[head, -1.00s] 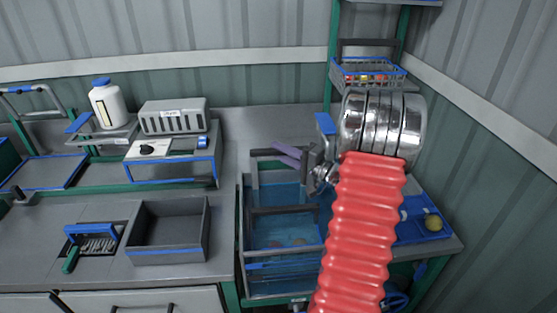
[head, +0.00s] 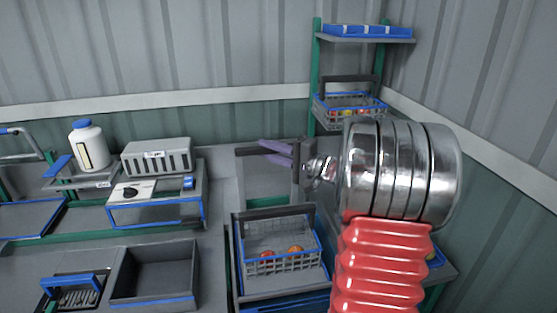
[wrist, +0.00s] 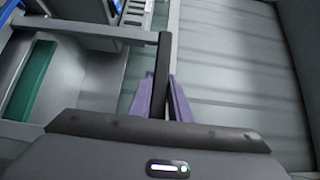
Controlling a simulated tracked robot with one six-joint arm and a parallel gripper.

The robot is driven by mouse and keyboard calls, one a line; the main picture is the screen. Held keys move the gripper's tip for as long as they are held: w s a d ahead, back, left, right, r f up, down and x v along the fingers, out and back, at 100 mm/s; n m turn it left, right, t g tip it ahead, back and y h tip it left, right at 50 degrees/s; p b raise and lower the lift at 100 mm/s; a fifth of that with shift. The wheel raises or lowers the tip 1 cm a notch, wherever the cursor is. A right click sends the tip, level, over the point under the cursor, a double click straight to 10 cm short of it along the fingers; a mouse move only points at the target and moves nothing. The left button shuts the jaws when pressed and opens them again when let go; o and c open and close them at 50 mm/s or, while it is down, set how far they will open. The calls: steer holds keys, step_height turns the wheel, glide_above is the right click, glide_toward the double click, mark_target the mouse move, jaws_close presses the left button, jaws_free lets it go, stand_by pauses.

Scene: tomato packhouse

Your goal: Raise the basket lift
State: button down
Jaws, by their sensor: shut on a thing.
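The basket lift's dark handle bar (head: 248,151) stands above the tank at the middle right of the head view. My gripper (head: 272,148), with purple fingers, is shut on this bar. In the wrist view the dark bar (wrist: 161,72) runs between the purple fingers (wrist: 178,98). Below the handle, a wire basket (head: 296,262) with a blue rim and a few red and orange tomatoes (head: 295,251) shows clear of the water. My wrist hides the right side of the lift.
A second wire basket (head: 348,102) sits on a shelf at the back right, below a blue tray (head: 366,31). On the left are a white bottle (head: 88,147), a slotted grey box (head: 156,158) and an open grey bin (head: 154,292). The corrugated wall is close on the right.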

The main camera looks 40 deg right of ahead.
steer(key=shift+w+a+r, duration=0.1)
steer(key=shift+a+r, duration=0.05)
steer(key=shift+r, duration=0.45)
steer(key=c, duration=1.6)
jaws_free()
steer(key=shift+c, duration=0.2)
steer(key=shift+f, duration=0.2)
steer(key=shift+s+d, duration=0.25)
steer(key=shift+s, duration=0.05)
steer(key=v, duration=1.3)
